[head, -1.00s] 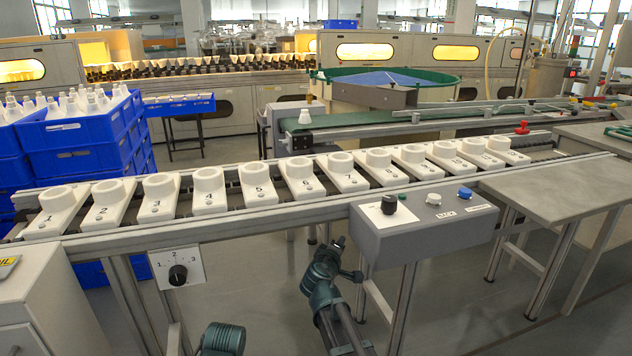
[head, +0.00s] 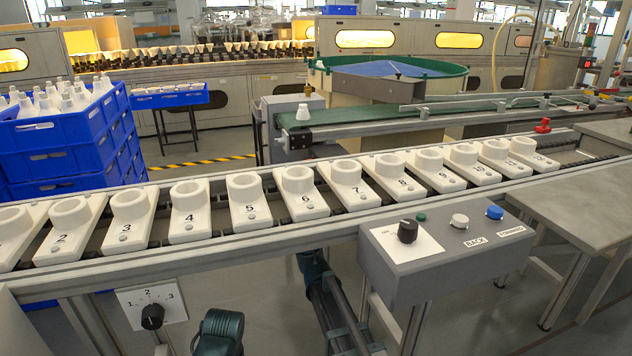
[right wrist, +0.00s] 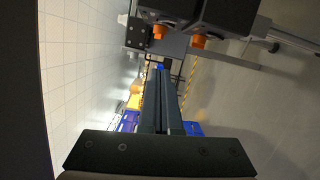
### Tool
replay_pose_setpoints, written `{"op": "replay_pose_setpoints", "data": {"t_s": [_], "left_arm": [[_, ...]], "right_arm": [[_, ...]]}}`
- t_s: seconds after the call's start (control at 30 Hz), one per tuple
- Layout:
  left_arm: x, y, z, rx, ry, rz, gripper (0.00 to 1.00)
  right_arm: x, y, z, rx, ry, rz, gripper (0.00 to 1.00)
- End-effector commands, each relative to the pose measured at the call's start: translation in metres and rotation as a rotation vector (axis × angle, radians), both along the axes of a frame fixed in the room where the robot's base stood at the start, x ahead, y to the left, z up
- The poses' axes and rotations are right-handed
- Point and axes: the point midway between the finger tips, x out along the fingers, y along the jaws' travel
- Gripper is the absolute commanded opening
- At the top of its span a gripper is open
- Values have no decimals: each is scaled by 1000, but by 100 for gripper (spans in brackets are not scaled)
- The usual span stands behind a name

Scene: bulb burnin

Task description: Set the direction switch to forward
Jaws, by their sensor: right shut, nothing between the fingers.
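A grey control box (head: 400,270) on the front of the conveyor carries a black knob (head: 407,231) on a white plate. Beside the knob are a green lamp (head: 421,217), a white button (head: 460,221) labelled BACK and a blue button (head: 494,212) with a small label that seems to read FORWARD. The knob's setting is too small to read. My right gripper is hidden in the head view, where its arm runs up under the rail left of the box. In the right wrist view my right gripper (right wrist: 162,105) is shut and empty. My left gripper is out of view.
The conveyor's front rail (head: 240,245) carries numbered white holders. A 1-2-3 dial plate (head: 152,309) hangs below it at left. A grey table (head: 590,210) stands right of the box. Blue crates (head: 60,165) are stacked at left. Space above the box is clear.

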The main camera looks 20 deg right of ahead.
Motion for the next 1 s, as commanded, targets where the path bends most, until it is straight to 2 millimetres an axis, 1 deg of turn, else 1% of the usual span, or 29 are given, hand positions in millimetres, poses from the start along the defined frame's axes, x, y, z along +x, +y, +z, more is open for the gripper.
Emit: {"op": "replay_pose_setpoints", "data": {"t_s": [0.23,0.37,0.47,0.7,0.83,0.9,1.0], "left_arm": [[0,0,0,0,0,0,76],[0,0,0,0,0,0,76],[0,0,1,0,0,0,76],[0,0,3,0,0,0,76],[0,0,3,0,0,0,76],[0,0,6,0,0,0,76],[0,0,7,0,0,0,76]], "right_arm": [[2,-1,0,1,0,-1,0],[15,-3,1,1,0,-2,0],[33,-7,1,1,1,-2,0],[83,-17,3,1,0,-2,0],[105,-22,3,2,-1,-2,0],[99,-36,6,1,0,-5,0],[99,-47,7,1,0,-3,0]]}}
